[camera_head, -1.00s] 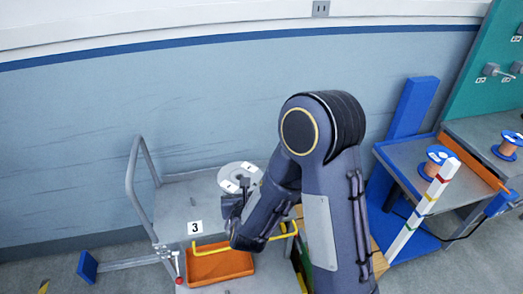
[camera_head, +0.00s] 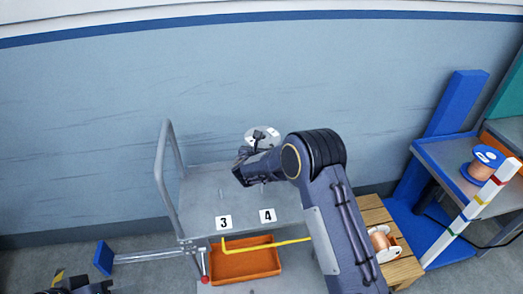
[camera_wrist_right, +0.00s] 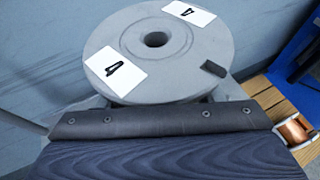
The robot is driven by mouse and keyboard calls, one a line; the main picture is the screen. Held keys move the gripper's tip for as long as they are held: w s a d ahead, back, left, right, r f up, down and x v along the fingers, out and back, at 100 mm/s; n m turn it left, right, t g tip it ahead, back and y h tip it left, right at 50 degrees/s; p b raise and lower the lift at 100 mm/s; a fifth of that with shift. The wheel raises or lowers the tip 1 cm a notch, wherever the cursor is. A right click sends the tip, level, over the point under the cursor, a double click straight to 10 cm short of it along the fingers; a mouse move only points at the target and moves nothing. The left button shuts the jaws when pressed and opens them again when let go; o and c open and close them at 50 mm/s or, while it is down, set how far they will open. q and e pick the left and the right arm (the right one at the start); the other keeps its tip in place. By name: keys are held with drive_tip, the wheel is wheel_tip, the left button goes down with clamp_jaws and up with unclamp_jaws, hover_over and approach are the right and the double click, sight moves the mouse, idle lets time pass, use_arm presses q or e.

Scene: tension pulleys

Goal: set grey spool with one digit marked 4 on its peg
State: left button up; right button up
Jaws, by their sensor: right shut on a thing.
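The grey spool (camera_head: 262,132) is held up above the back of the cart in my right gripper (camera_head: 256,143). In the right wrist view the spool (camera_wrist_right: 185,58) shows its flat face, a dark centre hole and two white labels marked 4. The gripper's dark tip shows at its rim. The label marked 4 (camera_head: 267,215) is on the front of the cart top (camera_head: 200,185), right of the label marked 3 (camera_head: 223,222). A thin upright peg (camera_head: 221,192) stands behind label 3. My right forearm covers part of the area behind label 4. Dark parts of my left gripper (camera_head: 82,286) show at the bottom left edge.
An orange tray (camera_head: 245,265) and a yellow bar (camera_head: 265,245) are below the cart's front. The cart handle (camera_head: 165,180) rises at left. A copper spool (camera_head: 380,243) sits on a wooden crate (camera_head: 375,212) at right. A blue-framed table (camera_head: 450,165) stands farther right.

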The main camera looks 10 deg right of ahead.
drive_tip(key=shift+f+b, duration=1.15)
drive_tip(key=shift+f, duration=2)
drive_tip(key=shift+f+b, duration=0.1)
drive_tip(key=shift+b, duration=0.3)
drive_tip(key=shift+s, duration=0.1)
drive_tip(key=shift+f+b, duration=0.1)
drive_tip(key=shift+b, duration=0.3)
drive_tip(key=shift+b, duration=0.3)
drive_tip(key=shift+b, duration=0.45)
drive_tip(key=shift+f, duration=0.1)
